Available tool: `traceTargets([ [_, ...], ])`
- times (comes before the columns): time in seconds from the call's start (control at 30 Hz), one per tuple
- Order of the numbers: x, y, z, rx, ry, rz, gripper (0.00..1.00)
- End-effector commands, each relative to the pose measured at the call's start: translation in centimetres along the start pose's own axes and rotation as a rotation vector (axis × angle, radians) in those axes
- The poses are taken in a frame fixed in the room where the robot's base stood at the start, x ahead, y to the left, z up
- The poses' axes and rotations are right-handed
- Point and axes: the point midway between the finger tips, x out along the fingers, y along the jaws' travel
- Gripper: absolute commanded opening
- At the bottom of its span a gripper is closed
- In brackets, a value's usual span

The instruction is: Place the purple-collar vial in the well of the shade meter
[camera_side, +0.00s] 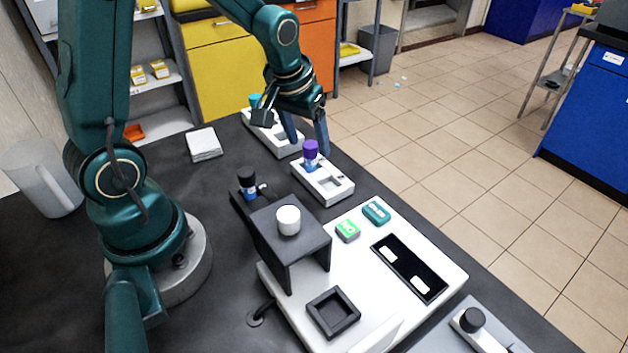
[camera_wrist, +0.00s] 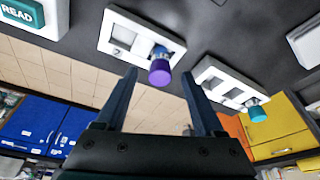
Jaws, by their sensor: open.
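The purple-collar vial (camera_side: 311,150), with a purple cap and blue body, stands upright in the back end of a small white rack (camera_side: 338,196). In the wrist view the vial (camera_wrist: 160,72) shows between the fingertips, with the rack (camera_wrist: 112,27) beyond. My gripper (camera_side: 308,143) is open, its fingers pointing down around the vial's cap; contact cannot be told. The white instrument with a teal button (camera_side: 376,212) looks like the shade meter (camera_side: 440,265); part of its READ button (camera_wrist: 22,12) shows in the wrist view. Which opening is its well is unclear.
A second white rack (camera_side: 282,147) holds a teal-capped vial (camera_side: 254,99). A black-capped vial (camera_side: 247,182) stands beside a dark raised block (camera_side: 285,245) with a white knob (camera_side: 289,220). A black square frame (camera_side: 333,313) sits at the front. Tabletop left of the racks is mostly clear.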

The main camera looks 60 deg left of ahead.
Motion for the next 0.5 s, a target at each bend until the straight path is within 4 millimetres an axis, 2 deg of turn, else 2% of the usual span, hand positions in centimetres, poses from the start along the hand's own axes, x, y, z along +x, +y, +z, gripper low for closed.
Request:
traceTargets([
  [0.23, 2.8, 0.0, 0.1, 0.002, -0.005, -0.002, 0.7],
  [0.5, 3.9, 0.0, 0.1, 0.001, -0.001, -0.001, 0.7],
])
